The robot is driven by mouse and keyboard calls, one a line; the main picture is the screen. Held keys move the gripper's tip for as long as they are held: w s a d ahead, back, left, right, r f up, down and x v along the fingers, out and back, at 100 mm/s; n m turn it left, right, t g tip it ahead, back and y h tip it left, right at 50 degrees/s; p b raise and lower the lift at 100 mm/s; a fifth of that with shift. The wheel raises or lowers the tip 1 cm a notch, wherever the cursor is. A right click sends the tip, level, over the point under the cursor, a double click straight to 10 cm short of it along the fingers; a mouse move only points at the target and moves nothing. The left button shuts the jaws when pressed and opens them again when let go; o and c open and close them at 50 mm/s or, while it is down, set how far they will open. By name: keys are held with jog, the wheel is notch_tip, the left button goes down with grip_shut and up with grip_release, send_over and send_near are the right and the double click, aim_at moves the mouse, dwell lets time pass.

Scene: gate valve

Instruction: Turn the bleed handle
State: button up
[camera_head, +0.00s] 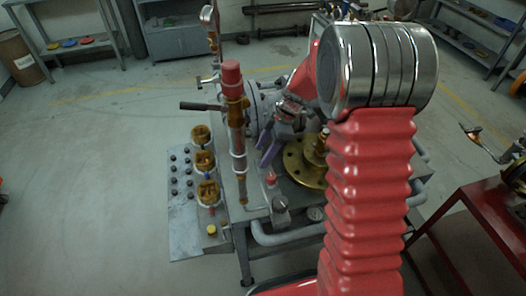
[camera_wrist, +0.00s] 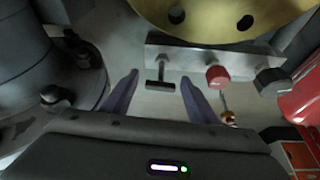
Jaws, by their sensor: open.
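A small dark T-shaped handle (camera_wrist: 160,86), which looks like the bleed handle, sticks out of a grey metal block (camera_wrist: 190,58) below the brass flange in the wrist view. Beside it on the right is a red round knob (camera_wrist: 217,75); a red-topped fitting (camera_head: 271,180) also shows in the head view. My gripper (camera_wrist: 159,79) is open, with one purple finger on each side of the T-handle. I see gaps on both sides; how far the handle reaches between the fingers is hard to tell. In the head view my gripper (camera_head: 263,155) is beside the brass flange, and the T-handle cannot be made out.
The brass flange (camera_head: 300,172) stands close to my gripper. A tall red-capped pipe (camera_head: 233,110) and several brass cups are left of it. A bolted grey flange (camera_wrist: 65,70) is close on the left in the wrist view. A red table (camera_head: 480,230) stands at right.

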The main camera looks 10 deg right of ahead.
jog(key=shift+r, duration=0.1)
jog(key=v, duration=1.3)
jog(key=shift+d+r, duration=0.2)
jog(key=shift+r, duration=0.05)
jog(key=shift+m, duration=0.3)
jog(key=s+a+r+m+t+h, duration=0.2)
jog(key=s+m, duration=0.6)
jog(key=s, duration=0.4)
jog(key=s+a+r+m+t+h, duration=0.2)
jog(key=s+r+m, duration=0.3)
jog(key=s, duration=0.8)
jog(key=shift+s+a+m+t, duration=0.35)
jog(key=shift+a+m+t, duration=0.4)
jog(key=shift+m, duration=0.95)
